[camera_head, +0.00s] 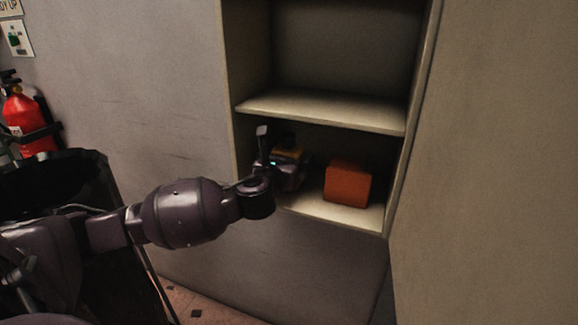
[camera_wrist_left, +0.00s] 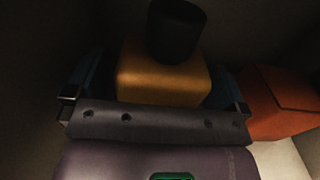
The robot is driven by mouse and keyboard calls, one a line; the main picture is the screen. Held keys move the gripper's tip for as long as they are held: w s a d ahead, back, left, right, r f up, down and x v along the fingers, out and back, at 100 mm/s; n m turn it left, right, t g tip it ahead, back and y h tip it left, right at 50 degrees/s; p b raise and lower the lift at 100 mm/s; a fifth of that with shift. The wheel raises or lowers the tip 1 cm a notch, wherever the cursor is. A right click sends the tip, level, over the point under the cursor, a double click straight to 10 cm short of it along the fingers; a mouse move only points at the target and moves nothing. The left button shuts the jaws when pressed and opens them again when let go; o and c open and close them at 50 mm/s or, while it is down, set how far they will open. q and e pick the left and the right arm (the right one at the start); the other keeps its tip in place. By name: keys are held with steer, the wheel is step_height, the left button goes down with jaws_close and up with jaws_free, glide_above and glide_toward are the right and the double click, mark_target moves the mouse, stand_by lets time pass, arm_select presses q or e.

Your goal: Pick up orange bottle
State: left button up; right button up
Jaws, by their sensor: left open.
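The orange bottle, a squat block-like body with a round black cap, stands on the lower shelf at the left. In the head view only a small yellow-orange part of the bottle (camera_head: 292,153) shows behind my gripper. In the left wrist view the bottle (camera_wrist_left: 158,82) is large and central, cap upward. My left gripper (camera_head: 287,170) reaches into the lower compartment. It is open, with one finger on each side of the bottle in the left wrist view (camera_wrist_left: 160,95); I cannot tell whether they touch it. The lower part of the bottle is hidden. My right gripper is not in view.
A red-orange box (camera_head: 348,183) stands on the lower shelf to the right of the bottle, close to the right finger in the wrist view (camera_wrist_left: 278,103). The upper shelf board (camera_head: 320,110) is above. A fire extinguisher (camera_head: 24,122) hangs at the far left.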

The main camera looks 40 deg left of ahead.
arm_select(q)
steer(key=shift+w, duration=0.15)
steer(key=c, duration=0.9)
steer(key=shift+r, duration=0.1)
steer(key=shift+c, duration=0.6)
steer(key=shift+r, duration=0.15)
